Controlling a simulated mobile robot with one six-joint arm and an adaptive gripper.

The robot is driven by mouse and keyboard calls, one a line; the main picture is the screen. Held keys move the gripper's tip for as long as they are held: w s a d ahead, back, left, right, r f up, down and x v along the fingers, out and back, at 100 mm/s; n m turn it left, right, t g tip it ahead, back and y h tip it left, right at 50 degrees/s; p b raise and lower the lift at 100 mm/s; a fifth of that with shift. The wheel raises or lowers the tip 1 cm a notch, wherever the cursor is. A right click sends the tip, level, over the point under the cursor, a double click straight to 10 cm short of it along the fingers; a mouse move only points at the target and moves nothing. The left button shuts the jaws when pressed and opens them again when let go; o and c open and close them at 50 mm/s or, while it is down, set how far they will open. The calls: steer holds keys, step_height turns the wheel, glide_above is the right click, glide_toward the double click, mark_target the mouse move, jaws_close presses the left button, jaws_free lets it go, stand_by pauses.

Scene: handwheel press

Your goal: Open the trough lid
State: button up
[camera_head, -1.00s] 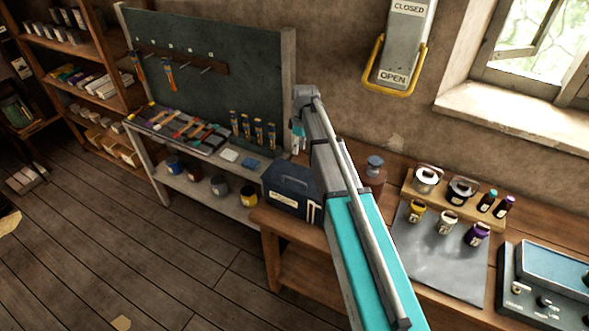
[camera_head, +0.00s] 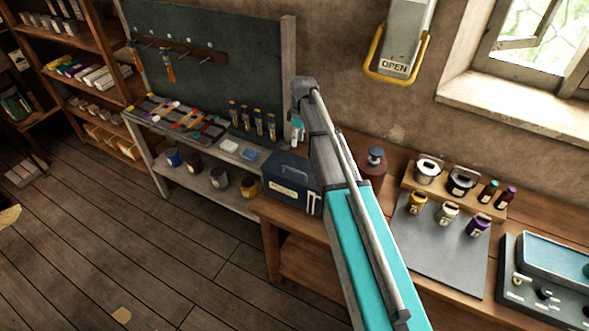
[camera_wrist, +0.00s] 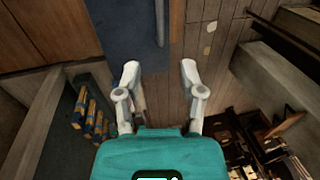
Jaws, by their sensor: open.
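No part in view is clearly marked as the trough lid. A blue panel (camera_head: 556,258) tops the grey device at the right end of the bench; I cannot tell whether it is the lid. My gripper (camera_wrist: 160,75) shows in the wrist view with its two pale fingers spread and nothing between them. In the head view only a small part of my gripper (camera_head: 297,135) shows, hanging at the arm's far end above the dark blue handled box (camera_head: 290,185), well left of the device. A dark blue surface (camera_wrist: 130,25) lies ahead of the fingers in the wrist view.
The wooden bench (camera_head: 470,285) carries a grey mat (camera_head: 440,245) with several jars. A low workbench (camera_head: 215,190) with a dark tool board (camera_head: 210,60) stands behind. A wall lever box marked OPEN (camera_head: 400,45) hangs above. The wooden floor at left is mostly clear.

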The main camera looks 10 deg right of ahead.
steer(key=b, duration=1.1)
glide_above(295, 166)
steer(key=s, duration=0.5)
steer(key=shift+s+a+f, duration=0.1)
steer(key=shift+a+f, duration=0.1)
steer(key=shift+f, duration=2.75)
steer(key=shift+a+f, duration=0.15)
steer(key=shift+f, duration=2.75)
jaws_close()
